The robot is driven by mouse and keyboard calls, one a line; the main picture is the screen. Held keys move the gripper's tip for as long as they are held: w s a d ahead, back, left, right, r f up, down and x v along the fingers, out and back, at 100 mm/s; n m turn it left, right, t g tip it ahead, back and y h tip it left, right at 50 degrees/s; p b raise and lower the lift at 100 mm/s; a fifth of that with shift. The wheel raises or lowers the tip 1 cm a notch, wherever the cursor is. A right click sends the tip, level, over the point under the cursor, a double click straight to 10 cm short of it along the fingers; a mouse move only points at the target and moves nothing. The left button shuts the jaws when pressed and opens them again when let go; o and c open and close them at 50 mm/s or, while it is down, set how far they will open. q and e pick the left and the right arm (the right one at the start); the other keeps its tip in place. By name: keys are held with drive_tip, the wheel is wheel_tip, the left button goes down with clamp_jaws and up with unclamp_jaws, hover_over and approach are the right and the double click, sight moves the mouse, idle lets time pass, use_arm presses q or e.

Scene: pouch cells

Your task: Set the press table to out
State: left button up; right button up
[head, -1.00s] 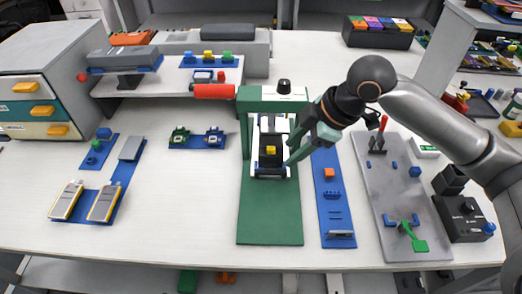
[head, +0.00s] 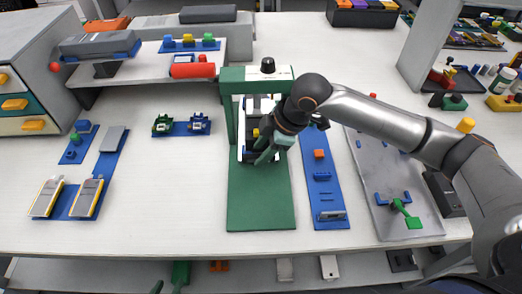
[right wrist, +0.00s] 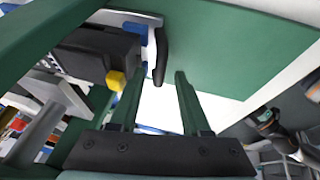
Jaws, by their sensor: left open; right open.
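The green press (head: 232,110) stands at the middle of the table on a long green base (head: 261,205). Its white press table (head: 241,152) sits at the back of the base, under the press frame, partly hidden by my right gripper (head: 262,150). The right wrist view shows the press table's black handle (right wrist: 161,55), with its near end at the gap between the open fingertips (right wrist: 158,77). Contact cannot be told. A yellow block (right wrist: 115,80) is on a dark part beside it.
A blue strip (head: 324,190) with small parts lies right of the press, then a grey plate (head: 380,170) with a green toggle clamp (head: 408,214). Pouch cells (head: 88,197) lie on a blue stand at the left. The front of the green base is clear.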

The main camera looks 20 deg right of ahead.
drive_tip(key=shift+f, duration=0.15)
drive_tip(key=shift+c, duration=0.3)
clamp_jaws()
idle(1.1)
